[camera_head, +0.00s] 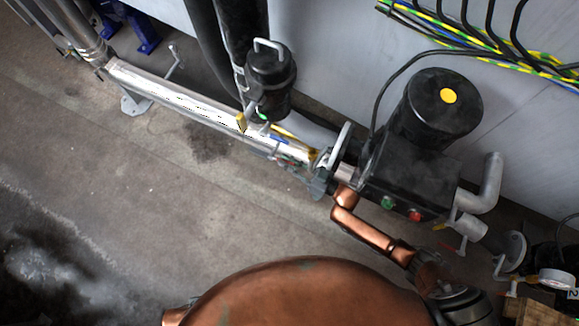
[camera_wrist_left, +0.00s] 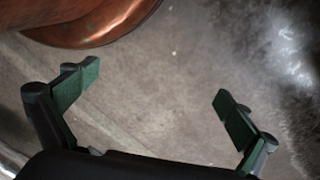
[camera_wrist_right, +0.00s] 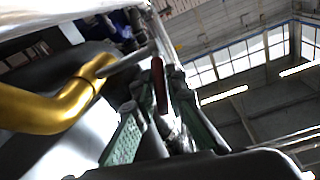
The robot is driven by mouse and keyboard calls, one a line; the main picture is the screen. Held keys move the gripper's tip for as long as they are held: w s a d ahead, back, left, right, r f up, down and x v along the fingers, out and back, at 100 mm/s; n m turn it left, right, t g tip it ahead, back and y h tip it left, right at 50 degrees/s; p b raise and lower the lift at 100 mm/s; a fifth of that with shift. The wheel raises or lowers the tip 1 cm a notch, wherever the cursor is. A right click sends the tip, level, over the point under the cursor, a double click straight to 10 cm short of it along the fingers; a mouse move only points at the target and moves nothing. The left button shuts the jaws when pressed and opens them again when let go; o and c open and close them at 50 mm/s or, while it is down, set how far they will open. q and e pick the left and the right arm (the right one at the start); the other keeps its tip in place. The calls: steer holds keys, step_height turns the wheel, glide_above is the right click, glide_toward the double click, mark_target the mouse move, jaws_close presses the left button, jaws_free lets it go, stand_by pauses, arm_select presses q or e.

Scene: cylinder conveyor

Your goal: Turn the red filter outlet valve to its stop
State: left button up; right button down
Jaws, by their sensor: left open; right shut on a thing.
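The red filter outlet valve shows as a narrow red handle (camera_wrist_right: 159,84) in the right wrist view. It lies between the green-padded fingers of my right gripper (camera_wrist_right: 160,112), which is shut on it. In the head view my right gripper (camera_head: 300,167) reaches to the right end of the bright metal pipe, and the handle there is small and mostly hidden. The handle's angle against its stop cannot be told. My left gripper (camera_wrist_left: 155,98) is open and empty above the floor in the left wrist view. It is outside the head view.
A bright metal pipe (camera_head: 180,100) runs along the wall. A black canister (camera_head: 270,80) stands behind it. A black motor unit (camera_head: 430,115) with a yellow cap is to the right. A yellow pipe (camera_wrist_right: 50,112) passes close to my right gripper. The floor (camera_head: 150,200) at left is clear.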

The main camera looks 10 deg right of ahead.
steer(key=shift+a+r+p, duration=0.2)
steer(key=shift+r+p, duration=0.15)
steer(key=shift+p, duration=0.1)
arm_select(q)
steer(key=shift+s+a+f+g, duration=0.4)
steer(key=shift+s+a+f, duration=0.25)
steer(key=shift+s, duration=0.15)
arm_select(e)
steer(key=shift+f, duration=0.2)
steer(key=c, duration=2)
jaws_free()
steer(key=shift+o, duration=0.2)
steer(key=shift+d, duration=0.1)
arm_select(q)
steer(key=shift+r, duration=0.1)
arm_select(e)
steer(key=v, duration=1.2)
steer(key=shift+r, duration=0.35)
steer(key=shift+s, duration=0.1)
steer(key=shift+c, duration=0.6)
